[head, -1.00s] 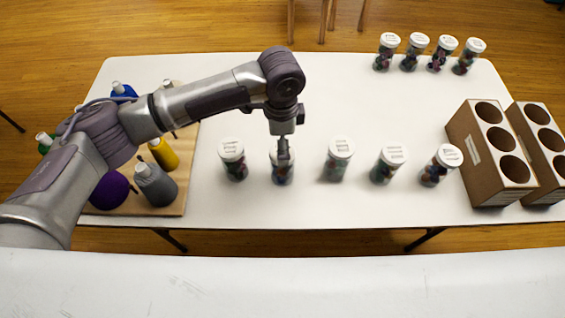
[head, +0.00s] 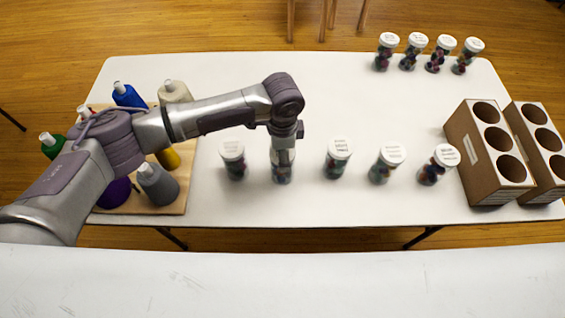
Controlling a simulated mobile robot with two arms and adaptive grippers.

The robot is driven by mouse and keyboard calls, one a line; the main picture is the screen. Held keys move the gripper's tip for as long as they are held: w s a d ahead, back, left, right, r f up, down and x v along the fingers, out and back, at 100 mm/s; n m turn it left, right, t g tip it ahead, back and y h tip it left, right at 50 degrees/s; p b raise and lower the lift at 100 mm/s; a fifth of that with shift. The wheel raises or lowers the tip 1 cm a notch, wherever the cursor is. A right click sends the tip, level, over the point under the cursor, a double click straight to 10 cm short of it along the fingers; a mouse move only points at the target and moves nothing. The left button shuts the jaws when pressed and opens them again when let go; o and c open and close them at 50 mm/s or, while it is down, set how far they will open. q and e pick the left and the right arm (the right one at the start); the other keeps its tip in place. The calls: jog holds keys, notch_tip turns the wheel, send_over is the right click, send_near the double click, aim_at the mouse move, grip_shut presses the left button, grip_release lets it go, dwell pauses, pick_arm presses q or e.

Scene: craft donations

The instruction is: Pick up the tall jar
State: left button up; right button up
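Several clear jars with white labelled lids and dark, colourful contents stand in a front row on the white table. My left gripper (head: 283,150) points down at the second jar from the left (head: 282,174), at its lid. The gripper hides part of that jar's top, and its fingers are too small to tell whether they are closed. The jar is upright and appears to stand on the table. Its neighbours are one jar to the left (head: 235,168) and one to the right (head: 336,168). I cannot clearly tell which jar is tallest. My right gripper is not in view.
A wooden board (head: 180,205) with several yarn or thread cones lies left, partly under my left arm. More lidded jars (head: 411,62) stand at the back right. Two cardboard holders with round holes (head: 468,150) (head: 528,118) stand at the right edge. The table's middle back is clear.

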pick_arm(q)
jog(key=c, duration=0.8)
jog(key=shift+r, duration=0.15)
